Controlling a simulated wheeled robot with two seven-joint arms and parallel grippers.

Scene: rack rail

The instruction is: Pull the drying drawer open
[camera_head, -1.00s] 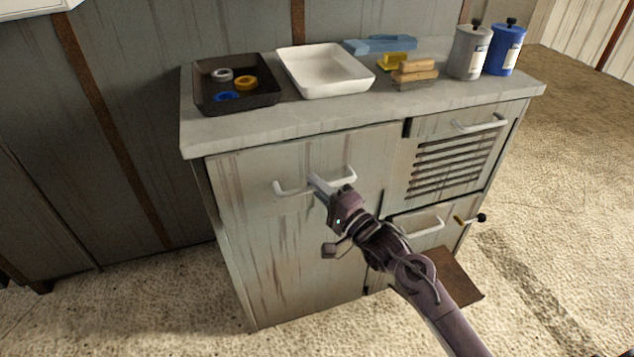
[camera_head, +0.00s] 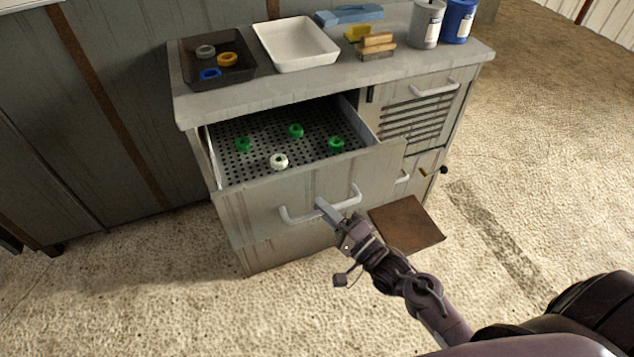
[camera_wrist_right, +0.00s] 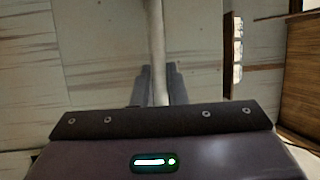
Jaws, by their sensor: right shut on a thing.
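The drying drawer (camera_head: 250,215) is pulled well out from the left side of the cabinet. Its black perforated floor (camera_head: 262,145) shows, with several green rings and one white ring (camera_head: 279,161) lying on it. A white bar handle (camera_head: 298,217) runs across the drawer front. My right gripper (camera_head: 324,207) is shut on this handle near its middle. In the right wrist view the handle bar (camera_wrist_right: 157,50) runs down between the fingers (camera_wrist_right: 158,88). My left gripper is not in view.
On the worktop stand a black tray with rings (camera_head: 222,82), a white tray (camera_head: 296,64), wooden blocks (camera_head: 376,45), a grey canister (camera_head: 428,22) and a blue one (camera_head: 459,20). A brown flap (camera_head: 408,224) juts out low on the right. The floor in front is clear.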

